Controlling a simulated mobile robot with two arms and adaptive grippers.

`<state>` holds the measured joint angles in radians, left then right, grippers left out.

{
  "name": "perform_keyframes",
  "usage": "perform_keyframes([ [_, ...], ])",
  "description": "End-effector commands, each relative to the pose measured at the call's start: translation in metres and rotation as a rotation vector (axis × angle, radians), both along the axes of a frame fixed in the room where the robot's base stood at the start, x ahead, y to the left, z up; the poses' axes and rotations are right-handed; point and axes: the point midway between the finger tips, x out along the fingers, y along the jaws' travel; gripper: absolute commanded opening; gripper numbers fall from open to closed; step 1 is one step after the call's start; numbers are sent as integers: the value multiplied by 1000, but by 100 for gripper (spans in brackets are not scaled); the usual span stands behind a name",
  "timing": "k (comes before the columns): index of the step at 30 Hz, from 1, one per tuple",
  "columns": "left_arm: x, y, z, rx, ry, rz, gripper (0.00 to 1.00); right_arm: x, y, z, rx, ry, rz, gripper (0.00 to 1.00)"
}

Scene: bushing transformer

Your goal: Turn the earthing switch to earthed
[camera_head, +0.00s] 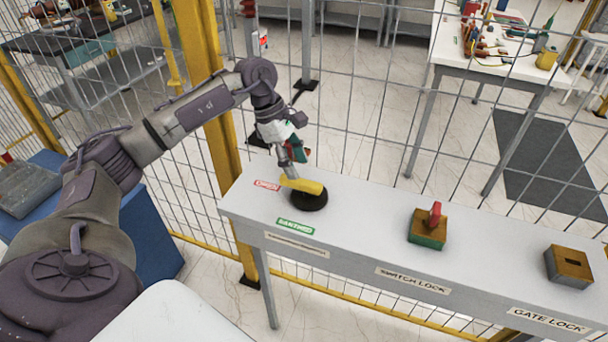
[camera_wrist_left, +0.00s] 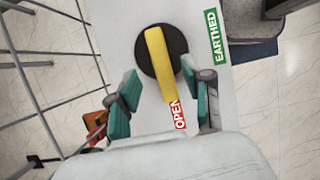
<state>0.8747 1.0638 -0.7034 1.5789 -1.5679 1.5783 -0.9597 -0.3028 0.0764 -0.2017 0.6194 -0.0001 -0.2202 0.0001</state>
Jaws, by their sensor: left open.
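The earthing switch has a yellow handle (camera_head: 303,186) on a round black base (camera_head: 310,201), on top of a grey bench. The handle points at the red OPEN label (camera_head: 266,185); the green EARTHED label (camera_head: 295,226) is at the bench's front edge. My left gripper (camera_head: 292,158) is by the handle's outer end. In the left wrist view its open fingers (camera_wrist_left: 160,75) appear on either side of the yellow handle (camera_wrist_left: 160,60), with gaps on both sides. I cannot tell whether the fingertips are down at handle height. My right gripper is not in view.
A red key-like knob on a green-and-brown switch lock (camera_head: 428,230) and a brass gate lock block (camera_head: 568,266) stand further right on the bench (camera_head: 365,215). A wire fence with a yellow post (camera_head: 205,90) runs close behind the bench. The bench top between the devices is clear.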

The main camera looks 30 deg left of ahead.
Motion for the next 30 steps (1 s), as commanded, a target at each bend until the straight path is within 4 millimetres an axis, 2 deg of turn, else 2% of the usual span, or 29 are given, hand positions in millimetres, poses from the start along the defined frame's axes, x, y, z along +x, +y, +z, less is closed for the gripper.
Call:
perform_keyframes([
  [3,1,-9,-20,-2,3,-2,50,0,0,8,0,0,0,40],
  [9,4,-18,-42,-1,0,-1,50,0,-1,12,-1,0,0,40],
  [21,5,-20,-49,-2,-1,-1,48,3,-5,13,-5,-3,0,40],
  [30,5,-20,-48,-2,-1,-1,0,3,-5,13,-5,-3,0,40],
])
